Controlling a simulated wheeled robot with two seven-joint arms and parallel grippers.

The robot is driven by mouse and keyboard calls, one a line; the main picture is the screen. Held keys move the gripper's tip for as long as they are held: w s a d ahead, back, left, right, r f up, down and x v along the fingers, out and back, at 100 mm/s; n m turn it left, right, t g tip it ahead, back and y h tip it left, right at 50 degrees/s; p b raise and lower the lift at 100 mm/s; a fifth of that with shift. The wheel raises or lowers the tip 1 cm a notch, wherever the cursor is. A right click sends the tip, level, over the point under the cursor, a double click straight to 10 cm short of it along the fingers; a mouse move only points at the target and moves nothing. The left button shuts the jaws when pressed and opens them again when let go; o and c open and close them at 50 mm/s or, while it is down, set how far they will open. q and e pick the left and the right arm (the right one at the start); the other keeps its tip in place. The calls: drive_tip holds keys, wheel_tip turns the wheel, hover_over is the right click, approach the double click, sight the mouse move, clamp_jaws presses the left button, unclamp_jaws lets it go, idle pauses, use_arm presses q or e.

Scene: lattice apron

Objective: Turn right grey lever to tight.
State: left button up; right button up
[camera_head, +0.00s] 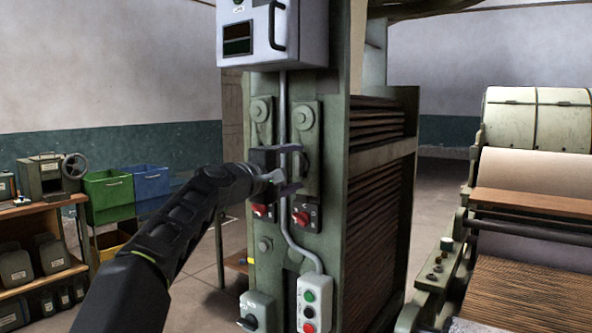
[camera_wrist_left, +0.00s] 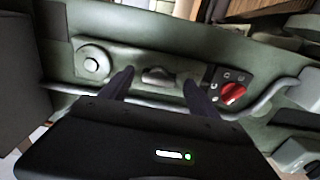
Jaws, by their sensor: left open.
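The right grey lever (camera_wrist_left: 158,75) shows in the left wrist view on the green panel, between a round boss and a red knob. In the head view it is mostly hidden by my gripper. My left gripper (camera_head: 291,168) is open in front of the panel's right column. In the left wrist view the fingers of my left gripper (camera_wrist_left: 157,84) stand on either side of the lever. I cannot tell whether they touch it. My right gripper is in neither view.
A red knob (camera_head: 302,217) sits below the lever on the right column, with another red knob (camera_head: 262,211) to its left. A grey pipe (camera_head: 284,110) runs down between the columns. A push-button box (camera_head: 310,302) hangs lower. The rollers (camera_head: 535,120) stand at right.

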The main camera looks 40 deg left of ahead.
use_arm(q)
drive_tip(key=s+b, duration=0.1)
drive_tip(key=s, duration=0.5)
drive_tip(key=shift+s+b, duration=0.35)
drive_tip(key=shift+s, duration=0.05)
